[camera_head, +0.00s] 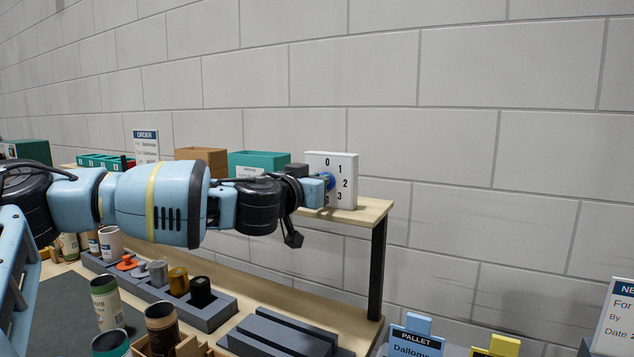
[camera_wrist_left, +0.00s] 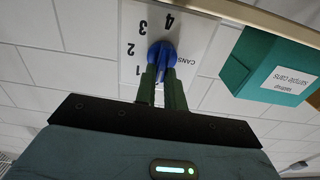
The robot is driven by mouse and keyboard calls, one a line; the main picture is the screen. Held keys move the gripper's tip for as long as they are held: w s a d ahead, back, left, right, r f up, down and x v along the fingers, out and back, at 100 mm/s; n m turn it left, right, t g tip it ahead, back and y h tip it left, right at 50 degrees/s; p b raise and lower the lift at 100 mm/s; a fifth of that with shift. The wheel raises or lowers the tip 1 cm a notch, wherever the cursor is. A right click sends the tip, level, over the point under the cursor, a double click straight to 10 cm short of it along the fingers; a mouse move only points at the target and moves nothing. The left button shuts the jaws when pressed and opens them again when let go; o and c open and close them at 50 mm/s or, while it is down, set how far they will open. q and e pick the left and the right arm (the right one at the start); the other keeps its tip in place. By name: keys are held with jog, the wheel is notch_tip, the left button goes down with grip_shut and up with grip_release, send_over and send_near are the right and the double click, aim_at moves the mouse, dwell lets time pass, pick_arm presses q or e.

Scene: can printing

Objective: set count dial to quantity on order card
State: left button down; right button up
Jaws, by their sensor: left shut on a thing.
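The count dial is a white panel (camera_head: 345,168) with a blue knob (camera_head: 330,181), standing on the back shelf; 0, 1, 2 and 3 are readable in the head view. In the left wrist view the panel (camera_wrist_left: 190,38) appears upside down, with 1 to 4 and "CANS" beside the blue knob (camera_wrist_left: 163,52). My left gripper (camera_wrist_left: 163,75) is shut on the knob; in the head view its tip (camera_head: 318,181) meets the panel's front. I cannot tell which number the knob points at. My right gripper is out of view.
A teal bin (camera_head: 262,160) and a brown box (camera_head: 202,158) stand on the shelf behind my arm. The teal bin (camera_wrist_left: 270,68) is close beside the panel in the wrist view. Below are a grey holder (camera_head: 215,312), cans (camera_head: 106,300) and a pallet sign (camera_head: 415,342).

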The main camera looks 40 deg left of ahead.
pick_arm(q)
jog(key=shift+w+d+f+m+b, duration=0.15)
jog(key=shift+f+m+b, duration=0.25)
jog(key=shift+m, duration=3.95)
jog(key=shift+s+d+f+m+b, duration=0.1)
jog(key=shift+f+m+b, duration=0.25)
jog(key=shift+m, duration=4.05)
jog(key=shift+w+d+f+m+b, duration=0.15)
jog(key=shift+m+b, duration=0.4)
jog(key=shift+m, duration=3.8)
jog(key=shift+s, duration=0.1)
jog(key=c, duration=1.5)
grip_release()
jog(key=shift+f, duration=0.1)
